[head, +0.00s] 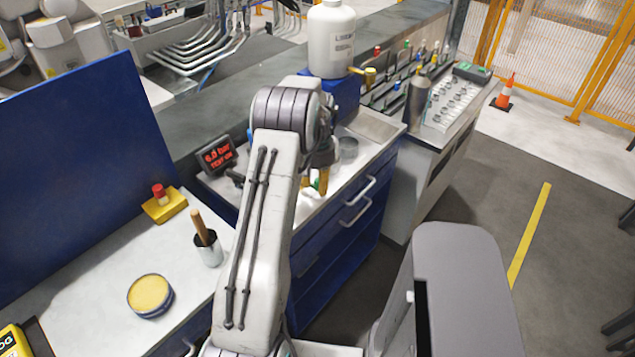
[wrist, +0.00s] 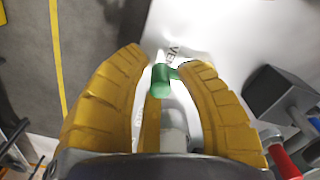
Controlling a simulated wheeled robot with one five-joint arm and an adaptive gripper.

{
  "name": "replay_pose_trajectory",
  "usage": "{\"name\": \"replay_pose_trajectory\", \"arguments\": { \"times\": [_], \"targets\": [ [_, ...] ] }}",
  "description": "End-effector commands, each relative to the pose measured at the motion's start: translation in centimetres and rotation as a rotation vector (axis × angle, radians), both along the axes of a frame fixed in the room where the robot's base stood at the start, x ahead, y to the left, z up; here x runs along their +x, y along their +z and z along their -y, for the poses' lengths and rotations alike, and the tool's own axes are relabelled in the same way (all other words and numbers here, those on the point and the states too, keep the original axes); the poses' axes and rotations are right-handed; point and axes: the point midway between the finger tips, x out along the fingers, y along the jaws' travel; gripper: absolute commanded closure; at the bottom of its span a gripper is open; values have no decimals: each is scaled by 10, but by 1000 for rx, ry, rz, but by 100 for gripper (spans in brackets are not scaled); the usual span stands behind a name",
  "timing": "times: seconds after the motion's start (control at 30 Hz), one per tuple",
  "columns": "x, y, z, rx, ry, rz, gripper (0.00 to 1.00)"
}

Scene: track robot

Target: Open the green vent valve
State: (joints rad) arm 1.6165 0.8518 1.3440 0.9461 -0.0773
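The green vent valve handle (wrist: 161,80) sits between the tips of my gripper (wrist: 164,58) in the wrist view. Its green arm reaches right to the right fingertip; I cannot tell whether they touch. The yellow fingers are spread with a gap around the handle, and bare space shows left of it. A partly covered label beginning "VE" is on the white surface behind. In the head view my gripper (head: 316,184) points down over the white bench top, mostly hidden by my arm, with only a speck of green showing at it.
A red handle (wrist: 282,160) is right of my gripper in the wrist view, near a dark grey block (wrist: 282,80). In the head view, a display with red text (head: 217,155) stands left of my arm, and a white bottle (head: 331,40) stands behind. A grey cup (head: 348,148) is close right.

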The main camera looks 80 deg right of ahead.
Motion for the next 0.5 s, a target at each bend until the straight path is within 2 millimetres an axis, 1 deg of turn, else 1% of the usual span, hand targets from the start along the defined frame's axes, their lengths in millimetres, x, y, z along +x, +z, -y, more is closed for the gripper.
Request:
{"name": "replay_pose_trajectory", "arguments": {
  "times": [0.03, 0.33, 0.5],
  "targets": [
    [0, 0, 0, 0, 0, 0, 73],
    [0, 0, 0, 0, 0, 0, 100],
    [0, 0, 0, 0, 0, 0, 100]
  ]
}}
